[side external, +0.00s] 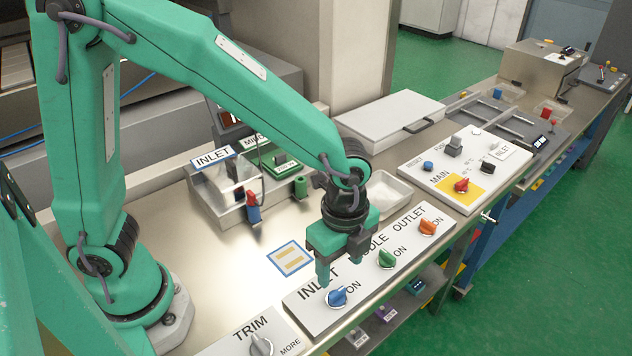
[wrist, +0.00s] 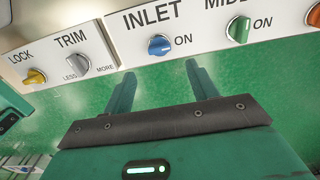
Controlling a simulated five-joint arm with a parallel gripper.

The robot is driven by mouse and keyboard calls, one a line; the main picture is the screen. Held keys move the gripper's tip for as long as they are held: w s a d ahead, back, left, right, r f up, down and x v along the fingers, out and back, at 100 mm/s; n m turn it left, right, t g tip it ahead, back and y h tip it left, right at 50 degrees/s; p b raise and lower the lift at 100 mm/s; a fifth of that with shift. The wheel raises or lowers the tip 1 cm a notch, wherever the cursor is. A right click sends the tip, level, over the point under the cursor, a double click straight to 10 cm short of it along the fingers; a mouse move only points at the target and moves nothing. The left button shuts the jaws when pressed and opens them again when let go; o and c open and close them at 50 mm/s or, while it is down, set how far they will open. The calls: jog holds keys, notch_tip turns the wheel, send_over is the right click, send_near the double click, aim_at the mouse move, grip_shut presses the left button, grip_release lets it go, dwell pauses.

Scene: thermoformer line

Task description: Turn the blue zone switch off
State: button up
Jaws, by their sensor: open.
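The blue zone switch (side external: 336,297) is a rotary knob under the word INLET on a white sloped panel (side external: 306,303). Its grip appears to lie roughly along the line toward the ON mark at its right. My gripper (side external: 333,275) is open and empty, pointing down above the panel near the blue knob. In the wrist view the blue knob (wrist: 159,45) shows just beyond the gap between the two fingertips (wrist: 161,68). The fingers appear apart from the knob. Nothing is between them.
On the same panel are a green knob (side external: 387,259) under MIDDLE and an orange knob (side external: 427,228) under OUTLET. A grey TRIM knob (side external: 261,345) is at the near left. A MAIN panel (side external: 420,173) with a red knob stands further right. Bins (side external: 226,206) stand behind.

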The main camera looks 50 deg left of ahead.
aim_at(338, 293)
jog(key=shift+f, duration=3.9)
jog(key=shift+c, duration=0.5)
jog(key=c, duration=0.9)
